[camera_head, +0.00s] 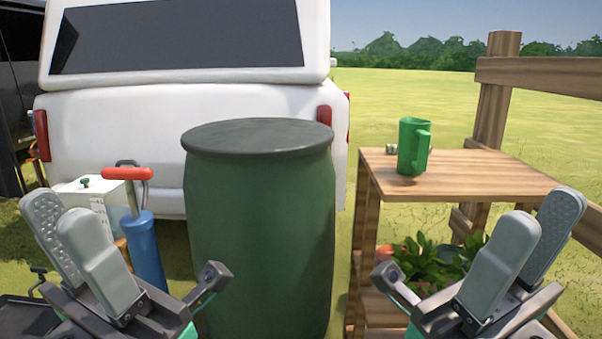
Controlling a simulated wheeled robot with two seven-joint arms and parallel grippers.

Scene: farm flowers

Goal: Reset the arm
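My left gripper (75,230) is at the lower left, in front of the white box and the blue pump. Its two grey finger pads stand apart at the tips with nothing between them. My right gripper (540,225) is at the lower right, in front of the wooden shelf. Its two finger pads are also apart at the tips, with nothing between them. Both grippers point upward and away from me, and neither is seen touching anything.
A green barrel (260,230) with a dark lid stands in the middle. A wooden shelf (455,180) at right bears a green mug (411,147); potted plants (425,260) sit below. A blue pump (144,250), a white box (95,193) and a white vehicle (180,120) are at left.

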